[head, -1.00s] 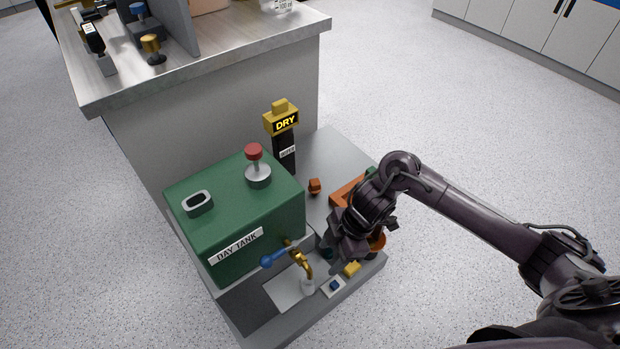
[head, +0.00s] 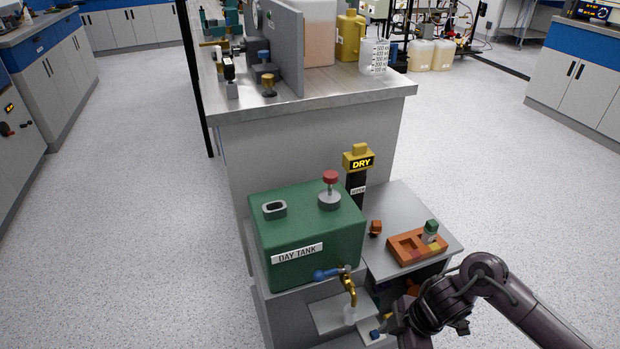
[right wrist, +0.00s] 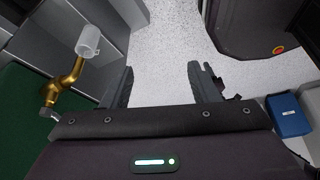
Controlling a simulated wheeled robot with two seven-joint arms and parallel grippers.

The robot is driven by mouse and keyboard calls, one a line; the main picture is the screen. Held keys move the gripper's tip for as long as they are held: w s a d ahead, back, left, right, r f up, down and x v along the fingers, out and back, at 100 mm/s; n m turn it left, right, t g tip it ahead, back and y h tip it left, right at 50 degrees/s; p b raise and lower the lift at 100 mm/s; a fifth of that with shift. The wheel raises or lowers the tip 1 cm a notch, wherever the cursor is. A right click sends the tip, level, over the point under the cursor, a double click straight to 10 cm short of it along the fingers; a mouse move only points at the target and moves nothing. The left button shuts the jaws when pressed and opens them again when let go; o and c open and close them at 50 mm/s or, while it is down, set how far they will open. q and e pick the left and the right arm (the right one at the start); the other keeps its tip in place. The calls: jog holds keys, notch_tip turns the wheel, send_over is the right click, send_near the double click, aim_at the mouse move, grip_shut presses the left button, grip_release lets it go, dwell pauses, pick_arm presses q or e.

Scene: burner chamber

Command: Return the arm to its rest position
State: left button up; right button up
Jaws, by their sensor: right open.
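My right arm (head: 480,280) comes in from the lower right in the head view, bent, with its wrist low in front of the grey stand. My right gripper (right wrist: 158,82) is open in the right wrist view, with nothing between its fingers. In the head view the gripper (head: 403,322) is partly cut off by the lower edge, and its fingertips are unclear. My left gripper is not in view.
The green day tank (head: 305,238) with its brass tap (head: 350,285) stands left of the gripper; the tap also shows in the right wrist view (right wrist: 72,75). An orange-brown tray (head: 400,250) lies on the stand's shelf (head: 400,205). Open floor (head: 490,170) lies right.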

jog(key=w+a+f+m+t, duration=0.35)
jog(key=a+f+m, duration=0.25)
jog(key=f, duration=0.4)
jog(key=s+d+f+m+h, duration=0.1)
jog(key=s+d+f+m, duration=0.3)
jog(key=f, duration=0.3)
jog(key=s+d+f+m+g+h, duration=0.1)
jog(key=s+d+f+m+h, duration=0.15)
jog(key=s+f, duration=0.4)
jog(key=s+d+f+m+g+h, duration=0.1)
jog(key=s+d+f+m, duration=0.15)
jog(key=s, duration=0.65)
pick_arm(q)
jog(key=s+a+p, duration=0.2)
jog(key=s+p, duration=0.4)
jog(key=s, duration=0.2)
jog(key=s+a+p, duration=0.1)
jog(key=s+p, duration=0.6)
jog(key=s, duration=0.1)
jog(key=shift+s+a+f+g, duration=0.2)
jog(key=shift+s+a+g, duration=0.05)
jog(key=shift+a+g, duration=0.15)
pick_arm(e)
jog(key=s+d, duration=0.3)
jog(key=s, duration=1.1)
jog(key=shift+s+f+g, duration=0.35)
jog(key=shift+s+f, duration=0.05)
jog(key=shift+f, duration=0.05)
